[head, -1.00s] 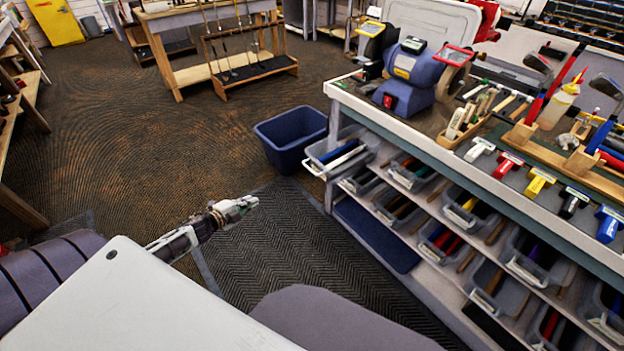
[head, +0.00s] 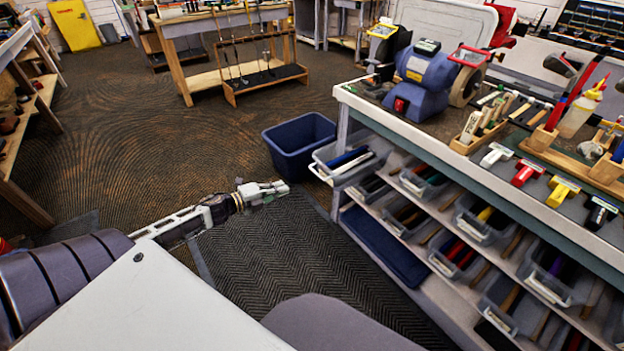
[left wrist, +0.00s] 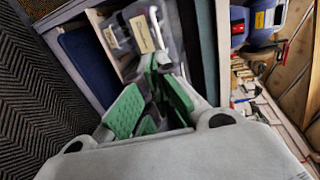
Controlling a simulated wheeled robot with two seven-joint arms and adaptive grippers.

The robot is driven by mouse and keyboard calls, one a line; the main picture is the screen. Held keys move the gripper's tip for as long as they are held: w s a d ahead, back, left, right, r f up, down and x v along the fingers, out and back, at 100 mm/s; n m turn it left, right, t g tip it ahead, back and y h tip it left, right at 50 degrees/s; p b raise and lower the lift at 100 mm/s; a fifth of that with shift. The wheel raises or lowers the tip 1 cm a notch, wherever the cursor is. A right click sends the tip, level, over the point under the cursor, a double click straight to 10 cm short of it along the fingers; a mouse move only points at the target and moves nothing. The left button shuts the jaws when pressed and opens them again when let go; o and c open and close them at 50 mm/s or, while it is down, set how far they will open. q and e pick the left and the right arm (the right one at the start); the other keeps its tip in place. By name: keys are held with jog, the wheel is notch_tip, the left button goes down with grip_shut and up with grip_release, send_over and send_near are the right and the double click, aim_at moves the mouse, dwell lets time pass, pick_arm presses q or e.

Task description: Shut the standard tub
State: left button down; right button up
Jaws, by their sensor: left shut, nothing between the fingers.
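A grey tub (head: 340,172) at the top left end of the bench's tub rack stands pulled out past the others, with blue and white shafts in it. I take it as the standard tub; its label is not readable in the head view. My left gripper (head: 283,188) is shut and empty, left of the tub's front and apart from it. In the left wrist view the green-padded fingers (left wrist: 155,95) point towards a tub with a pale label (left wrist: 142,33); its text is too blurred to read. My right gripper is out of view.
A blue bin (head: 299,140) stands on the floor just left of the tub. More tubs (head: 463,250) fill the sloped rack under the workbench (head: 440,137). A blue panel (head: 385,246) lies below the tub. The dark floor mat (head: 275,250) is clear.

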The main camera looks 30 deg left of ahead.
pick_arm(q)
jog(key=shift+w, duration=0.2)
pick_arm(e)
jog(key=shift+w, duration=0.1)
pick_arm(q)
jog(key=b+x, duration=0.2)
jog(key=x, duration=1.1)
jog(key=shift+w+d, duration=0.2)
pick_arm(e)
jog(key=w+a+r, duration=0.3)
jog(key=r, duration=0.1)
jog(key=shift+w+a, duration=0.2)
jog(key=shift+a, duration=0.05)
pick_arm(q)
jog(key=shift+f, duration=0.1)
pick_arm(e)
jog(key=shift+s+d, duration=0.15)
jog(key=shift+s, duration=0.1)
pick_arm(q)
jog(key=shift+w, duration=0.1)
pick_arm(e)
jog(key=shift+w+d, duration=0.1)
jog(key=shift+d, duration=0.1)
